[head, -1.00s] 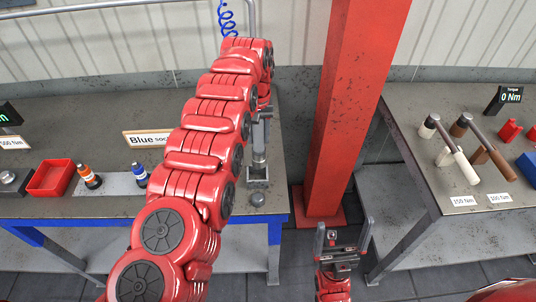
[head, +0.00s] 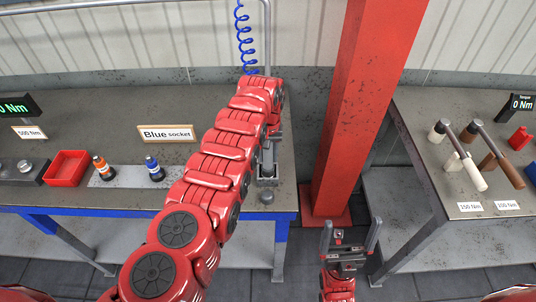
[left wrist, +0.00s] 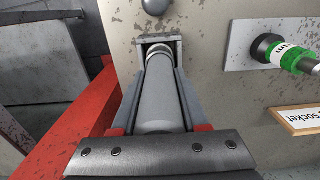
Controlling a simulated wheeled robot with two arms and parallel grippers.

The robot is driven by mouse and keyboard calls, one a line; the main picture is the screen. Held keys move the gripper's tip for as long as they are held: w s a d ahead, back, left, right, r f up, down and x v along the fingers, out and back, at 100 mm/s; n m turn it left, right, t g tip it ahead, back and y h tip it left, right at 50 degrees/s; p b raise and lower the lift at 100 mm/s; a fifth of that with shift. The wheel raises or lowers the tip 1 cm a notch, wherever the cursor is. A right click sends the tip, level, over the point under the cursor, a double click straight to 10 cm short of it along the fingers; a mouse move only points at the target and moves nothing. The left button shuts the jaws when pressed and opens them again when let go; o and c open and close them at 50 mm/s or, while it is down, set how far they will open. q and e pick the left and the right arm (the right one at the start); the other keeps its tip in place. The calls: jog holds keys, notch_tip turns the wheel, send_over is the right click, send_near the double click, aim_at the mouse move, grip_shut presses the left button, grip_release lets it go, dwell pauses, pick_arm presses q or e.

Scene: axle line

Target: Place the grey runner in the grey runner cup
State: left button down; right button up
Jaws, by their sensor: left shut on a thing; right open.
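The grey runner (left wrist: 163,95) is a smooth grey cylinder held lengthwise between the fingers of my left gripper (left wrist: 158,85) in the left wrist view. Its far end meets a small square-rimmed grey cup (left wrist: 172,41); how deep it reaches inside I cannot tell. In the head view my left gripper (head: 269,150) is shut on the runner directly above the cup (head: 267,182), at the right end of the left bench. My arm partly hides that area. My right gripper (head: 351,228) is open and empty, low in front of the red pillar.
A round grey knob (head: 266,197) sits in front of the cup. Orange (head: 103,167) and blue (head: 154,169) banded sockets stand left, near a red bin (head: 67,168). A green-banded socket (left wrist: 285,53) shows in the wrist view. The red pillar (head: 350,110) stands right of the cup.

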pick_arm(q)
jog(key=c, duration=0.8)
grip_release()
jog(key=o, duration=0.4)
jog(key=shift+a, duration=0.1)
jog(key=shift+r, duration=0.15)
